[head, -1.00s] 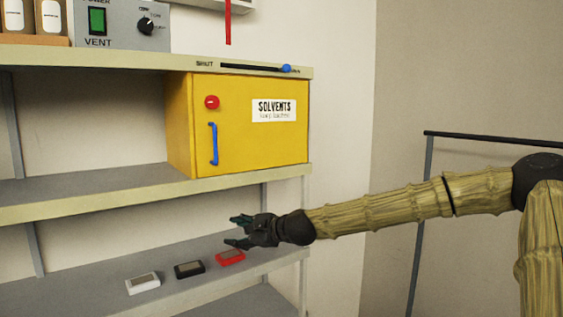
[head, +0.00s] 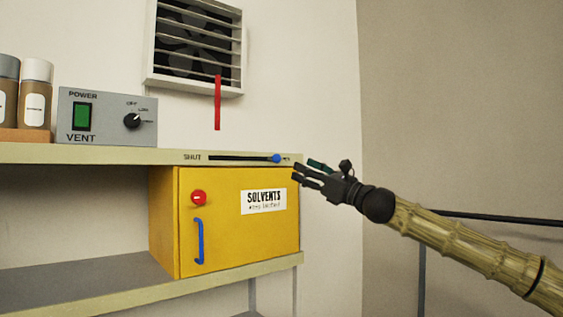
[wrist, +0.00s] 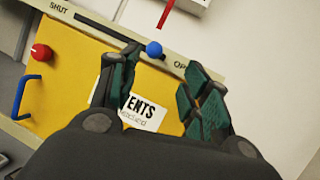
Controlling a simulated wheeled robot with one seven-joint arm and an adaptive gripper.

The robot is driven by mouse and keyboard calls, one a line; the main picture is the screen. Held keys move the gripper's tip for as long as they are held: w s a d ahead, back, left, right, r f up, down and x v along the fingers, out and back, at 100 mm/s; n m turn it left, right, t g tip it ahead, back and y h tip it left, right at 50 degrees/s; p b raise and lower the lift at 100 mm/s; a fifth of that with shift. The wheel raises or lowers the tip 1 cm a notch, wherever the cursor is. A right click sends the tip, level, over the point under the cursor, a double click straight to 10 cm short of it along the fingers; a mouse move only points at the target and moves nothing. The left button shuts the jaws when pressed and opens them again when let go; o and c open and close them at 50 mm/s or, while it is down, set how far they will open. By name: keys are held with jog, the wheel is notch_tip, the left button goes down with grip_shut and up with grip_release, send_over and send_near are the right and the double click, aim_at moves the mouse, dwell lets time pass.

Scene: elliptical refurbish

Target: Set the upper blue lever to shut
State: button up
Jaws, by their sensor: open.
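The blue lever knob (head: 276,158) sits at the right end of a dark slot (head: 236,157) in the upper shelf's front edge. The word SHUT is at the slot's left end, and the right-end label is partly visible. My gripper (head: 308,171) is open and empty, just right of the knob and slightly lower, pointing left. In the wrist view, the blue knob (wrist: 154,49) shows beyond the fingertips, between the two open fingers (wrist: 162,78). I see no contact with it.
Below the shelf is a yellow SOLVENTS cabinet (head: 235,225) with a red knob (head: 199,198) and a blue handle (head: 198,241). Above are a VENT power box (head: 107,117), a louvred fan (head: 195,48) and a hanging red strip (head: 217,103). A dark rail (head: 490,217) stands at right.

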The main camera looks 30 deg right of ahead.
aim_at(280, 160)
jog(key=shift+w+a+r+b, duration=0.35)
jog(key=shift+w+a+b, duration=0.2)
jog(key=shift+w, duration=0.2)
jog(key=shift+w+a+r+b, duration=0.3)
jog(key=shift+w+a+b, duration=0.25)
jog(key=shift+w, duration=0.25)
jog(key=shift+w+a+r+b, duration=0.35)
jog(key=shift+w+a+b, duration=0.2)
jog(key=shift+w, duration=0.2)
jog(key=shift+d+p+x, duration=0.2)
jog(key=shift+p+x, duration=0.1)
jog(key=shift+x, duration=0.9)
jog(key=shift+d+p+x, duration=0.15)
jog(key=shift+p+x, duration=0.15)
jog(key=shift+x, duration=0.9)
jog(key=shift+w+a+r, duration=0.1)
jog(key=shift+w+a, duration=0.15)
jog(key=shift+a, duration=0.15)
jog(key=shift+d, duration=0.1)
